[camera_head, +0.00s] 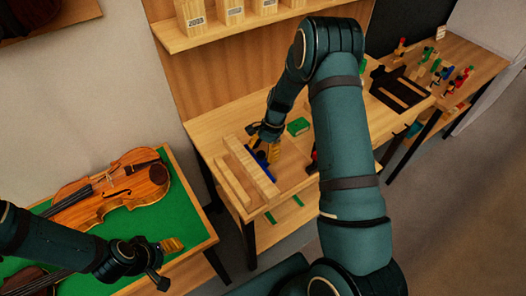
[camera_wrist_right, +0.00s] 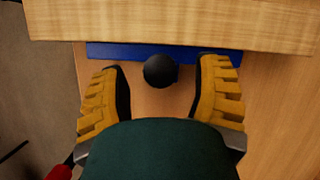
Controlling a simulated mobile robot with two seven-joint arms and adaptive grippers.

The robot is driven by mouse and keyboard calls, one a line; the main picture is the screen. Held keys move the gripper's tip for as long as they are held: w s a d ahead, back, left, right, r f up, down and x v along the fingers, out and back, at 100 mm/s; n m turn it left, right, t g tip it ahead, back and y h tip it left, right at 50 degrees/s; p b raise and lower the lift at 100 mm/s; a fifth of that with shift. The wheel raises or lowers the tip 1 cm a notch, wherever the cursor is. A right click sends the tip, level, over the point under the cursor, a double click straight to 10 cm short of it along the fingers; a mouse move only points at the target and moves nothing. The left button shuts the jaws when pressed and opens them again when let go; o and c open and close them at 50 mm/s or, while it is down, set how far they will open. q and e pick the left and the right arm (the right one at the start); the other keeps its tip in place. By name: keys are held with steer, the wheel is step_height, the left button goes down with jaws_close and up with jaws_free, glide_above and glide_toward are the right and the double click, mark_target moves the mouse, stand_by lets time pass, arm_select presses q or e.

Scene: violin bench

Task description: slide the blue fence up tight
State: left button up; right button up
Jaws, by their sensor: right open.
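The blue fence (camera_head: 262,166) lies on the wooden bench, along the right side of a long wooden bar (camera_head: 247,160). In the right wrist view the blue fence (camera_wrist_right: 120,51) shows as a strip below the bar (camera_wrist_right: 170,25), which partly covers it. A black round knob (camera_wrist_right: 160,71) stands in front of the strip. My right gripper (camera_wrist_right: 160,85) is open, with one yellow-padded finger on each side of the knob and apart from it. In the head view my right gripper (camera_head: 264,147) is low over the bench. My left gripper (camera_head: 166,262) is open and empty by the green table.
A second wooden bar (camera_head: 229,182) lies left of the first. A green block (camera_head: 298,126) sits behind my right gripper. A violin (camera_head: 135,180) lies on the green-topped table (camera_head: 192,200). A shelf (camera_head: 225,27) with wooden boxes hangs above the bench.

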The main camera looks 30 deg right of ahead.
steer(key=v, duration=1.2)
